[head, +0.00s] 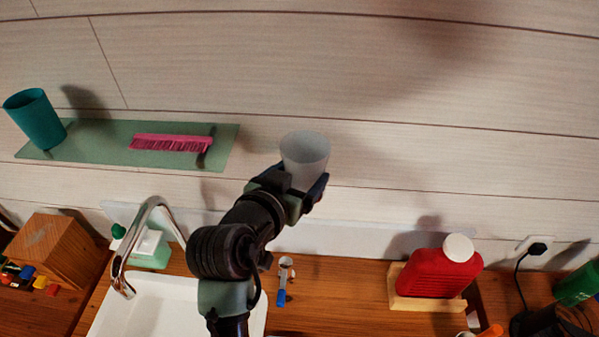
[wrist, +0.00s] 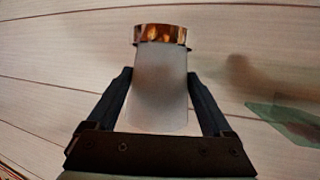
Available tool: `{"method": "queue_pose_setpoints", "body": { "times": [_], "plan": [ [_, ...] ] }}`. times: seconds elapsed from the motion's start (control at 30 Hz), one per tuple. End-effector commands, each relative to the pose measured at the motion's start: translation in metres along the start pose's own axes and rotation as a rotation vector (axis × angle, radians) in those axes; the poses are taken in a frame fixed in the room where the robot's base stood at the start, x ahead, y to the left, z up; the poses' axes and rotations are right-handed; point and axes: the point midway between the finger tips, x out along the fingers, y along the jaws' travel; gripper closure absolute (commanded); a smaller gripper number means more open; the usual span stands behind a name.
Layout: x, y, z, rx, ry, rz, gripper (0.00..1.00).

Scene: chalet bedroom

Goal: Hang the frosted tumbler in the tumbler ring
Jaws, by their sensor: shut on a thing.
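My gripper (head: 306,183) is shut on the frosted tumbler (head: 305,150), a translucent whitish cup, in front of the plank wall. In the head view its wide rim faces up and it tapers downward. In the wrist view the tumbler (wrist: 160,88) is between the two dark fingers (wrist: 160,100). A shiny copper-coloured band, apparently the tumbler ring (wrist: 160,33), shows at the tumbler's narrow end. I cannot tell whether that end is inside the ring or only in line with it. The ring is hidden in the head view.
A glass shelf (head: 103,151) at left holds a teal cup (head: 37,119) and a pink brush (head: 170,143). Below are a white sink (head: 160,305), a tap (head: 123,262), a soap bottle (head: 152,248) and a red bottle (head: 437,272). The wall right of the tumbler is clear.

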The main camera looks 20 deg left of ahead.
Motion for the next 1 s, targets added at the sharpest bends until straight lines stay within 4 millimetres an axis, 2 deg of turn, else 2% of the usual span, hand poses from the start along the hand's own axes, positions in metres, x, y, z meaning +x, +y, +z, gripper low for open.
{"method": "queue_pose_setpoints", "body": {
  "times": [0.8,0.83,0.9,1.0],
  "plan": [
    [0.01,0.0,0.024,0.001,0.001,0.0,0.86],
    [0.009,0.0,0.023,0.001,0.001,0.0,0.11],
    [0.009,0.0,0.022,0.001,0.001,0.0,0.0],
    [0.009,0.0,0.022,0.0,0.0,0.0,0.0]
  ]
}}
